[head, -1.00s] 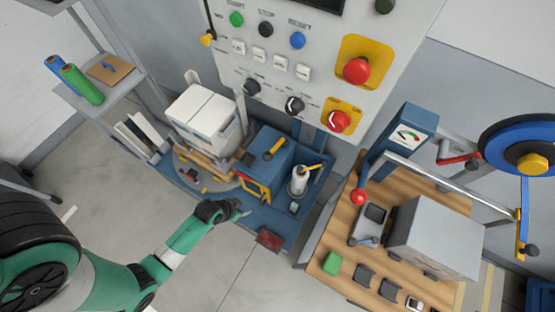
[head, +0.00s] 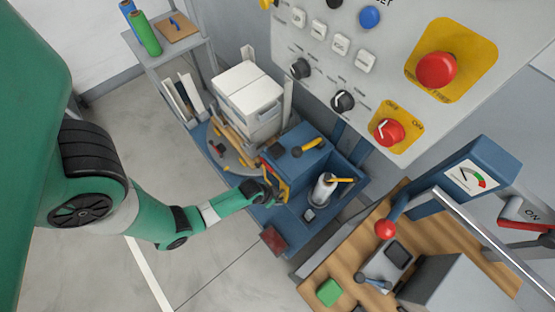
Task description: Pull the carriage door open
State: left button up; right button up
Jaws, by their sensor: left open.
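The carriage is a blue box (head: 298,147) in the middle of the head view, beside a stack of white boxes. Its door (head: 276,178) is the yellow-edged panel on the side facing my left arm. My left gripper (head: 275,194) is open at the lower part of this door. The gripper hides part of the door, and I cannot tell whether it touches it. The door looks shut or nearly shut. My right gripper is out of view.
A white film roll (head: 324,188) stands on the blue base right of the carriage. A control panel (head: 410,50) overhangs behind it. A wooden bench (head: 345,258) is at the lower right. A dark red pedal (head: 273,240) lies in front. The grey floor at lower left is clear.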

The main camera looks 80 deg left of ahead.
pick_arm(q)
jog(key=shift+w+f, duration=0.2)
jog(key=shift+f, duration=0.25)
grip_shut()
dwell(1.1)
